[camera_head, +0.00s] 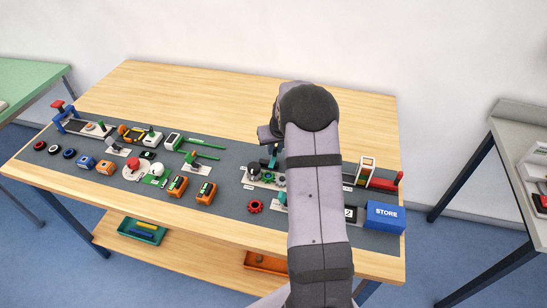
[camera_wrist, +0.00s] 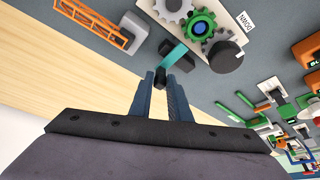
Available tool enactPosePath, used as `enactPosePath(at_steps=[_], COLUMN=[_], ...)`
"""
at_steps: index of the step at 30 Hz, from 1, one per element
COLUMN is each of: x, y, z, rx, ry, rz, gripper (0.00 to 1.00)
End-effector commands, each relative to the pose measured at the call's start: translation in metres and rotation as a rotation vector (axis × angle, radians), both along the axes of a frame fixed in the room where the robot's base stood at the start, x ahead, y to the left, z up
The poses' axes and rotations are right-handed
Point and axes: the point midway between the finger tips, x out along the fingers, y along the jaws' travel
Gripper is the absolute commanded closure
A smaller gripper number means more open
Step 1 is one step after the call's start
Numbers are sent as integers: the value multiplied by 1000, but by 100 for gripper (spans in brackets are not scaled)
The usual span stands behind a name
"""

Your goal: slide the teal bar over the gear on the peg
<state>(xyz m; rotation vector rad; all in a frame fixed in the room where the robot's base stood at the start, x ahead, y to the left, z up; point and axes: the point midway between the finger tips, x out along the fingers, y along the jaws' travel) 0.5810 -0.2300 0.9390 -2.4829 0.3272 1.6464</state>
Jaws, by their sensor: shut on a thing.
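In the wrist view the teal bar (camera_wrist: 175,53) reaches from a dark knob (camera_wrist: 161,76) towards the green gear (camera_wrist: 200,27). Its far end is beside that gear's edge, not across its centre. My gripper (camera_wrist: 161,84) is shut on the dark knob at the bar's near end.
A black round knob (camera_wrist: 226,57) stands on the same plate. An orange lattice frame (camera_wrist: 97,24) is at the wrist view's upper left. In the head view a red gear (camera_head: 255,206) lies in front on the grey mat, and a blue STORE box (camera_head: 385,217) stands at right.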

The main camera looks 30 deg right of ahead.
Motion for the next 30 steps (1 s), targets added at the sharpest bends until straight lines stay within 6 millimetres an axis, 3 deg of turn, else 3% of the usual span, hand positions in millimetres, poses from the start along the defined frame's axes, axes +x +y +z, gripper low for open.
enactPosePath(at_steps=[20, 21, 23, 30], x=[-17, -17, -17, -17], y=[18, 17, 17, 17], z=[0, 0, 0, 0], rx=[-1, -1, -1, 0], ry=[-1, -1, -1, 0], rz=[1, 1, 1, 0], gripper=[96, 79, 66, 66])
